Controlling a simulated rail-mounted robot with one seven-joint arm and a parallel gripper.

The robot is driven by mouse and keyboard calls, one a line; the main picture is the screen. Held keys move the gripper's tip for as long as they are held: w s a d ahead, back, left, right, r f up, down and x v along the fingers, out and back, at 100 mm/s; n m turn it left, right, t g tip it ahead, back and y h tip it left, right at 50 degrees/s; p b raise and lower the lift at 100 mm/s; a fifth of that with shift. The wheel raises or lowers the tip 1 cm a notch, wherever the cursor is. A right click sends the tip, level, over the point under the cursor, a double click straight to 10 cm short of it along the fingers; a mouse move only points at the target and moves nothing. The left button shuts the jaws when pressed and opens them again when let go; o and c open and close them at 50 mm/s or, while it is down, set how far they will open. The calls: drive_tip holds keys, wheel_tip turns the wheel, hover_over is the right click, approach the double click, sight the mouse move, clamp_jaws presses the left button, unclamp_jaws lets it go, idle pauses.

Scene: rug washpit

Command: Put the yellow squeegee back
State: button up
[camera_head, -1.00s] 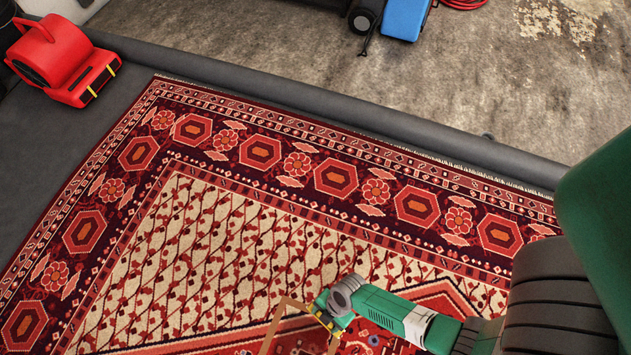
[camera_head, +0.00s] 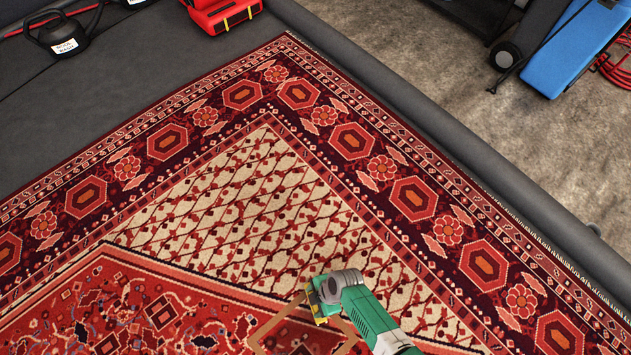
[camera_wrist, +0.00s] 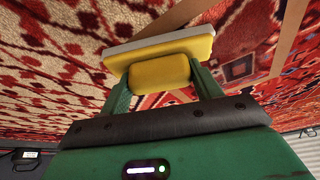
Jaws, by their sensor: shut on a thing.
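My gripper (camera_head: 322,302) is over the patterned rug at the bottom middle of the head view. In the wrist view its two green fingers (camera_wrist: 163,86) are closed on the yellow squeegee (camera_wrist: 163,48). The squeegee shows as a yellow block with a wider yellow bar and a pale edge beyond the fingertips. Only a small bit of yellow shows at the gripper in the head view. I cannot tell how far it is above the rug.
The red rug (camera_head: 180,235) fills most of the floor. Tan strips (camera_head: 277,325) form an outline near my gripper. A grey roll-like edge (camera_head: 420,120) runs along the rug's right side. A red blower (camera_head: 225,14), a black labelled object (camera_head: 62,38) and a blue object (camera_head: 577,45) stand farther back.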

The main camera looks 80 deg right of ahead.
drive_tip(key=o, duration=0.6)
drive_tip(key=shift+f, duration=0.2)
drive_tip(key=o, duration=0.4)
drive_tip(key=shift+r, duration=0.1)
drive_tip(key=shift+r, duration=0.1)
drive_tip(key=p+v, duration=0.6)
drive_tip(key=v, duration=0.6)
drive_tip(key=shift+w+r, duration=0.1)
